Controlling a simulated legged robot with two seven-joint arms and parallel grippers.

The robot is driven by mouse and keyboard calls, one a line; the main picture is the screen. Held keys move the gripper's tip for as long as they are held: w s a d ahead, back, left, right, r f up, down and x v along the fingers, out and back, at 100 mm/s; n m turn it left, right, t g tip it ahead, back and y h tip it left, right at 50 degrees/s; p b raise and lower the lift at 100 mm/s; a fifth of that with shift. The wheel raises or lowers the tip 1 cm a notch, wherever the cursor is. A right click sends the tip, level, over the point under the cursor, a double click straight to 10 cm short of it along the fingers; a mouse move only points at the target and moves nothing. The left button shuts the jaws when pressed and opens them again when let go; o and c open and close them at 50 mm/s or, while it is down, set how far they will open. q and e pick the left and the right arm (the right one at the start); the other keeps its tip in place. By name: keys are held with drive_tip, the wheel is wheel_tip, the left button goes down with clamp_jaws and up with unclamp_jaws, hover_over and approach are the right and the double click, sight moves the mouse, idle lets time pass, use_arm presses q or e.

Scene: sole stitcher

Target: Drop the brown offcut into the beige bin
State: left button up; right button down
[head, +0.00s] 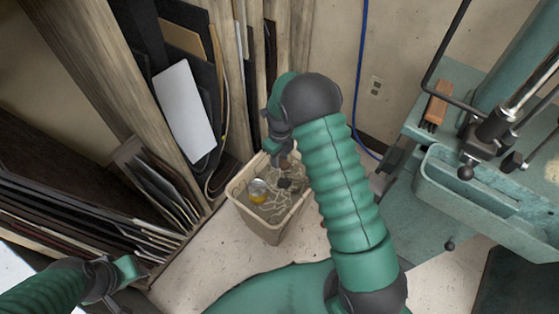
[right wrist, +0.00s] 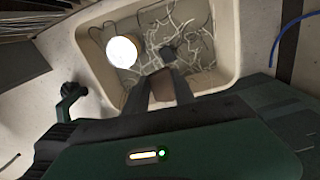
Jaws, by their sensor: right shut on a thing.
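The beige bin (head: 268,232) stands on the floor in the middle of the head view, open at the top. It also shows in the right wrist view (right wrist: 232,45). My right gripper (head: 282,160) points down over the bin's far part. In the right wrist view its two dark fingers (right wrist: 161,90) are shut on the brown offcut (right wrist: 162,84), seen against the bin's inside. The offcut is mostly hidden by my arm and gripper in the head view. My left gripper (head: 126,280) is low at the left, away from the bin; its finger gap is unclear.
The bin holds pale string-like scraps, a dark piece (head: 291,184) and a round can with a yellowish side (head: 258,190). A rack of upright sheets (head: 188,105) stands left of the bin. A green machine with a tray (head: 480,190) stands at the right.

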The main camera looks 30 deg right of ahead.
wheel_tip(320, 180, down, 5)
drive_tip(key=b, duration=0.4)
drive_tip(key=shift+d+f, duration=0.1)
drive_tip(key=c, duration=1)
unclamp_jaws()
drive_tip(key=shift+o, duration=0.2)
wheel_tip(320, 180, up, 17)
drive_tip(key=p, duration=0.7)
drive_tip(key=shift+f, duration=0.1)
